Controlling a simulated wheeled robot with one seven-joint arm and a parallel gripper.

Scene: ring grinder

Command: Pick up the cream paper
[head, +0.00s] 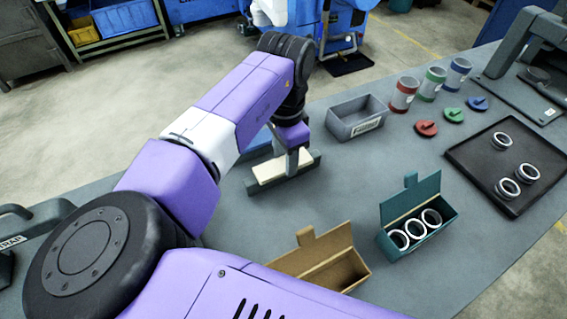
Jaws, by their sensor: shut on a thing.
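The cream paper (267,171) is a pale, flat, rectangular piece in the middle of the head view, at a dark grey-green holder (254,187) on the table. My gripper (291,166) points down over its right part and is shut on it. The fingers hide some of the paper. I cannot tell whether the paper is clear of the holder.
A grey bin (342,133) stands just right of my gripper. An open cardboard box (345,272) and a teal box (441,209) with rings are nearer. Coloured cans, lids, and a black tray (470,162) with rings lie right. Bare table (345,195) lies between.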

